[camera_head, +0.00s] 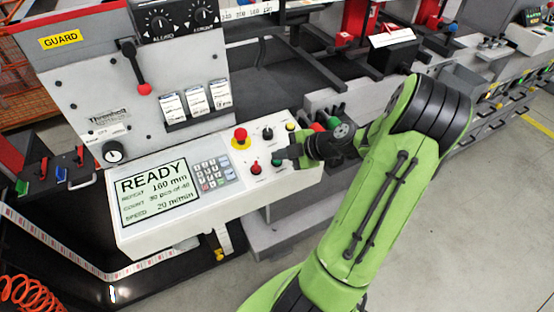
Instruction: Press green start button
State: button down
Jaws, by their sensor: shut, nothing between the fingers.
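The control panel (205,215) is a white, tilted box in the middle of the head view. Its green button (276,161) sits near the right end, partly close under my fingertips in the picture. My gripper (288,152) is dark and shut, with nothing in it, and points left over the panel's right end. Its tips appear just above and right of the green button; I cannot tell whether they touch it. A red button (255,168) sits just left of the green one.
A red mushroom button (240,134) on yellow, a black knob (267,131) and a yellow button (290,127) sit close behind. The display (158,190) reads READY, beside a keypad (213,172). Floor is clear at right.

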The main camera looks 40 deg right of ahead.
jog(key=shift+f+b, duration=0.4)
jog(key=shift+b, duration=0.15)
dwell(0.4)
jog(key=shift+r+p, duration=0.3)
jog(key=shift+r, duration=0.55)
jog(key=shift+r, duration=0.1)
jog(key=r+p, duration=0.1)
jog(key=r, duration=0.2)
jog(key=s+r+p, duration=0.1)
jog(key=shift+a+r+p, duration=0.1)
jog(key=shift+r+p, duration=0.2)
jog(key=shift+r, duration=0.1)
jog(key=shift+w, duration=0.1)
dwell(0.4)
